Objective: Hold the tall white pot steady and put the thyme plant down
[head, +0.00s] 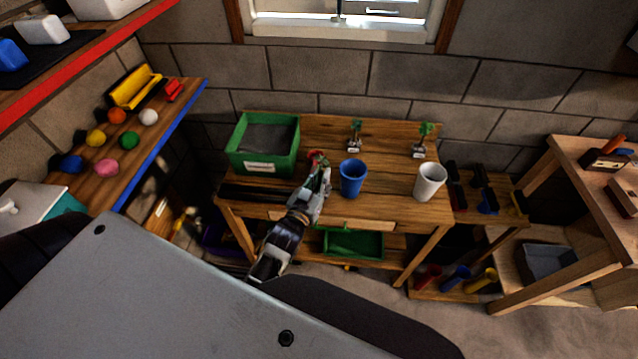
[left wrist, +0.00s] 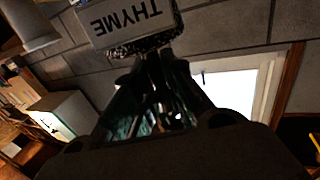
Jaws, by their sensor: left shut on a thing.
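The tall white pot (head: 430,182) stands upright on the right part of the wooden table (head: 390,205). My left gripper (head: 319,168) is over the table, between the green box and the blue pot, well left of the white pot. It is shut on the thyme plant, whose THYME label (left wrist: 125,18) shows upside down in the left wrist view, with dark speckled root soil (left wrist: 145,43) at the fingertips. The plant's leaves are hard to make out in the head view. My right gripper is not in view.
A blue pot (head: 353,178) stands just right of my left gripper. A green box (head: 233,158) of soil is at the table's left. Two small labelled plants (head: 355,138) (head: 421,140) stand toward the back. The tabletop between the blue and white pots is clear.

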